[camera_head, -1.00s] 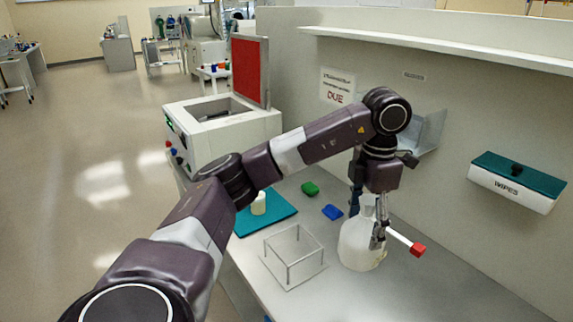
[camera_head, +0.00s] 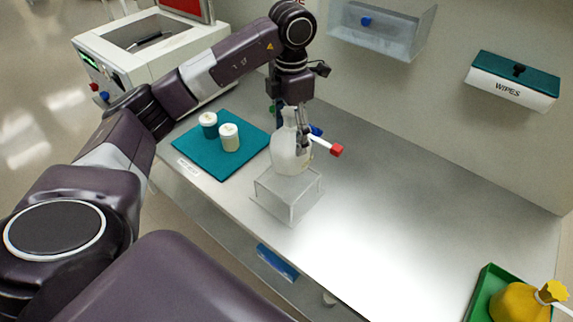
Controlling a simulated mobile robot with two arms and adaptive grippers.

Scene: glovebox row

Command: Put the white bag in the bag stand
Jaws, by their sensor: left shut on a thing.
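The white bag (camera_head: 288,158), a translucent bottle-like pouch with a narrow neck and a side tube ending in a red cap (camera_head: 337,150), hangs upright from my left gripper (camera_head: 293,125). The gripper is shut on it near the neck. The bag stand (camera_head: 287,198), a clear open box frame, stands on the bench. The bag's lower end overlaps the stand's upper rear rim in the picture. I cannot tell whether it is above the frame or slightly inside it. My right gripper is out of view.
A teal mat (camera_head: 215,160) with two small lidded jars is left of the stand. A green tray (camera_head: 485,290) with a yellow bag (camera_head: 520,303) is at lower right. A clear wall bin (camera_head: 385,30) and wipes box (camera_head: 512,85) hang behind.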

